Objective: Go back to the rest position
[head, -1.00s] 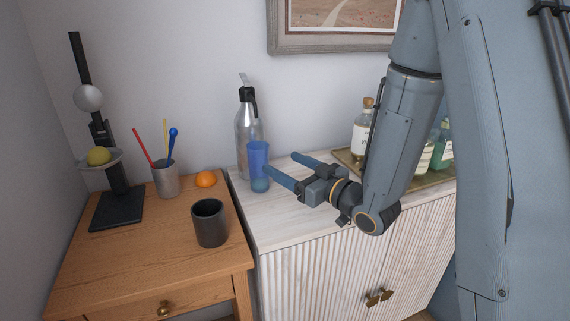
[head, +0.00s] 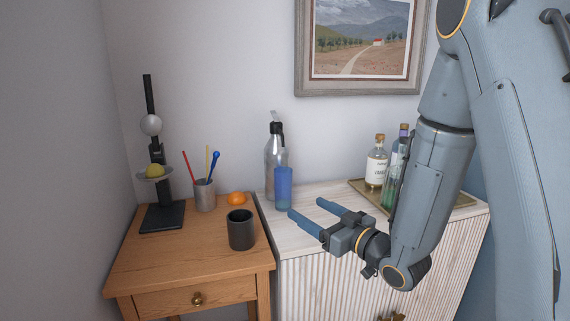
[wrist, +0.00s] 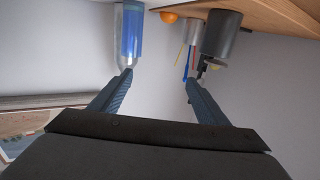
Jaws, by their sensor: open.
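My gripper (head: 305,212) is open and empty in the head view. It hangs over the front part of the white ribbed cabinet (head: 340,272), its fingers pointing left and back. A blue tumbler (head: 283,188) stands on the cabinet just behind the fingertips, in front of a grey siphon bottle (head: 270,155). In the wrist view my gripper (wrist: 157,76) shows its two fingers spread with nothing between them. The blue tumbler (wrist: 132,35) appears there beyond the left finger, and the dark mug (wrist: 221,38) beyond the right one.
A wooden side table (head: 190,258) at left holds the dark mug (head: 242,231), an orange (head: 236,198), a metal cup of stirrers (head: 204,196) and a black stand (head: 162,216) with a yellow fruit. A tray (head: 459,199) of bottles is behind my arm. A framed picture (head: 300,60) hangs above.

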